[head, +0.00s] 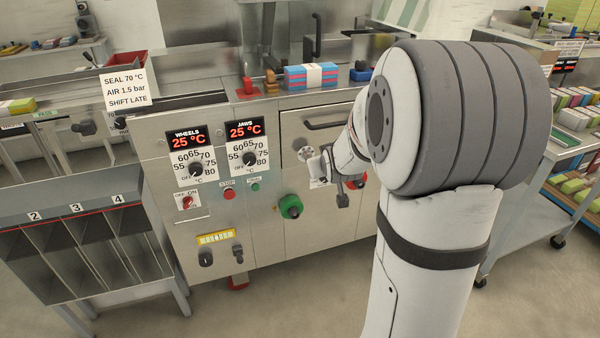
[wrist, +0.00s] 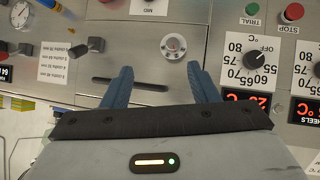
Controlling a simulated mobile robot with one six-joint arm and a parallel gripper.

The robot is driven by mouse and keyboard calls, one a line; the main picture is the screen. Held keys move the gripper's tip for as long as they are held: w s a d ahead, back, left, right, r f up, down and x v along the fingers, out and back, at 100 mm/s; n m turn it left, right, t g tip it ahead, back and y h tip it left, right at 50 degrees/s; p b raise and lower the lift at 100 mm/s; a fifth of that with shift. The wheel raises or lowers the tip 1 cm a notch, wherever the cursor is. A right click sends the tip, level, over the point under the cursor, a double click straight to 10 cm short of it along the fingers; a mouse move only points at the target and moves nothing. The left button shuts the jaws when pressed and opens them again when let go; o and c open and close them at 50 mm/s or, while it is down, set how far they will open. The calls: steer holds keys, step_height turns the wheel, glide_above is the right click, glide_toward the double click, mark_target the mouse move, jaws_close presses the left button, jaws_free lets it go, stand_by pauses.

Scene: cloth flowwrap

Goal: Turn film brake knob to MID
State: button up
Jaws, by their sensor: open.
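A white label (wrist: 150,6) reading what looks like "MID" is cut off by the top edge of the wrist view, where the picture is upside down. A pale label plate with a small dark part (head: 318,170) shows beside my gripper in the head view. I cannot clearly make out the film brake knob or its setting. A round silver fitting (wrist: 173,46) sits on the panel beside the label; it also shows in the head view (head: 305,153). My gripper (head: 348,191) is open and empty in front of the panel. Its blue fingers (wrist: 161,82) are spread apart.
WHEELS (head: 195,170) and JAWS (head: 249,159) temperature dials, a red stop button (head: 229,194) and a green knob (head: 290,207) lie left of my gripper. A drawer-type handle (head: 325,125) is above it. A dark-handled fitting (wrist: 78,50) sticks out of the panel in the wrist view.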

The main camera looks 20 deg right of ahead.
steer(key=w+d+f+n+t+y+b, duration=0.1)
steer(key=w+d+f+t+b, duration=0.2)
steer(key=f, duration=0.4)
steer(key=w+d+f+t+b, duration=0.1)
steer(key=w+d+f+b, duration=0.2)
steer(key=w+f+b, duration=0.3)
steer(key=n+t+y+b, duration=0.1)
steer(key=t+y+b, duration=0.15)
steer(key=b, duration=0.25)
glide_toward(326, 179)
steer(key=f, duration=0.1)
steer(key=shift+t, duration=0.25)
steer(key=w, duration=0.2)
steer(key=w+b, duration=0.1)
steer(key=w, duration=0.5)
steer(key=shift+w+a+r+b, duration=0.15)
steer(key=shift+w+a+b, duration=0.05)
steer(key=shift+a+b, duration=0.1)
steer(key=shift+c, duration=0.2)
steer(key=c, duration=0.9)
steer(key=shift+d, duration=0.35)
steer(key=shift+c, duration=0.2)
steer(key=shift+a+h, duration=0.25)
